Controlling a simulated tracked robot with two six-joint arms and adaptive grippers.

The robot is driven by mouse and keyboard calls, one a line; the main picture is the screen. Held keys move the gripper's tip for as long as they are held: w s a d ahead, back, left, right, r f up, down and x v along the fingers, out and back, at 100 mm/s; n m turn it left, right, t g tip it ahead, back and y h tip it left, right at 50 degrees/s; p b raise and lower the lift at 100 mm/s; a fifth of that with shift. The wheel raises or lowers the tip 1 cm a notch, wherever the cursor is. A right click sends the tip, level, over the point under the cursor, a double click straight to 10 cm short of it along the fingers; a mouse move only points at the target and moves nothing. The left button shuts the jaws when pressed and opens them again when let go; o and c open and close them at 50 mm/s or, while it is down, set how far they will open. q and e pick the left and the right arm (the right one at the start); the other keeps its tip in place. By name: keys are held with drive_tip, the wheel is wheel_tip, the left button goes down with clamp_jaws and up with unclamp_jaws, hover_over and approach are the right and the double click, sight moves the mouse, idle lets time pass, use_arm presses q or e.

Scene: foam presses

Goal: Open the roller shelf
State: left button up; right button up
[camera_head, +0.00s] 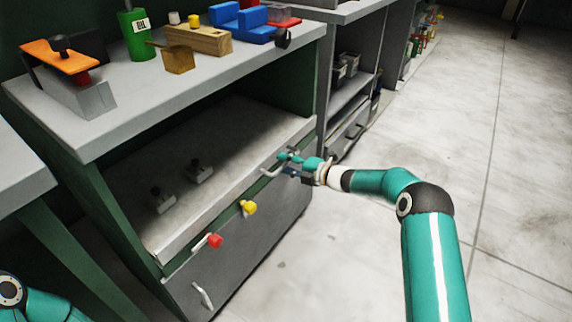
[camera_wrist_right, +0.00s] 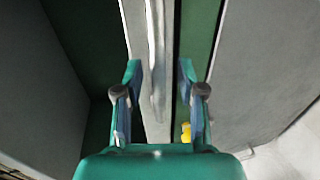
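The roller shelf (camera_head: 225,140) is a grey board inside the green cabinet, with a pale front edge. A metal handle (camera_head: 268,172) is on its front near the right end. My right gripper (camera_head: 286,160) is at this handle. In the right wrist view, the gripper (camera_wrist_right: 160,72) is open, with one finger on each side of the handle bar (camera_wrist_right: 155,60). Visible gaps separate the fingers from the bar. Only part of my left arm shows at the lower left of the head view; its gripper is outside the picture.
A red knob (camera_head: 215,241) and a yellow knob (camera_head: 249,208) stick out below the shelf front. A grey drawer (camera_head: 250,250) is beneath. Two small fittings (camera_head: 200,172) stand on the shelf. The worktop (camera_head: 130,107) carries several objects. The floor (camera_head: 340,270) to the right is clear.

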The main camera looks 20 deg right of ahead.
drive_tip(key=shift+w+a, duration=0.15)
clamp_jaws()
drive_tip(key=shift+s+f, duration=0.1)
drive_tip(key=shift+s, duration=0.1)
idle(0.3)
